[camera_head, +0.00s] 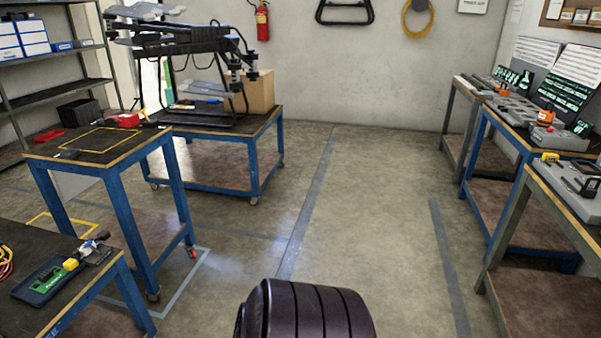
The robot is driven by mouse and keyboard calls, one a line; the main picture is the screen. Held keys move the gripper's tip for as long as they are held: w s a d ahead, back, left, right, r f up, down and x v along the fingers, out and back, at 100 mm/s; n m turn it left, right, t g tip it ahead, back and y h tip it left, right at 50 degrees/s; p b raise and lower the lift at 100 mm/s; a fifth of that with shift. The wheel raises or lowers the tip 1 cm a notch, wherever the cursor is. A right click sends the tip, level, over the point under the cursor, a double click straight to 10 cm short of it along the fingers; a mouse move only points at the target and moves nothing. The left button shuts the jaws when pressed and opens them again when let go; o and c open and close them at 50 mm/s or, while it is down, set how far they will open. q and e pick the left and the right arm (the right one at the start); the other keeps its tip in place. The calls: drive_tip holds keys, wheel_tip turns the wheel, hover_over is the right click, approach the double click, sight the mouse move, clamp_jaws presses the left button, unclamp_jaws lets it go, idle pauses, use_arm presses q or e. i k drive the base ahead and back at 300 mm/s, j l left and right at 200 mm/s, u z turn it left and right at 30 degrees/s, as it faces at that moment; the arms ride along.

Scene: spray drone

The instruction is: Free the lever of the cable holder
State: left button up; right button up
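Neither of my grippers shows in the head view. I cannot make out for sure which thing is the cable holder or where its lever is. A green and dark blue device (45,281) with a small yellow part (71,264) lies on the near left table (85,300). A small white and blue part with a dark block (95,249) sits right behind it. Red and yellow cables (5,262) are cut off by the left edge. The drone (180,40) stands on the blue table at the back left; its details are too small to tell.
A blue table with yellow markings (95,145) stands mid left, with red items on it. Benches with tools and cases (540,135) line the right side. The floor (370,200) between is clear. A dark ribbed part of mine shows at the bottom centre.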

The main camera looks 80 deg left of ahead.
sight(88, 244)
drive_tip(key=k+u, duration=0.15)
drive_tip(key=u, duration=4.75)
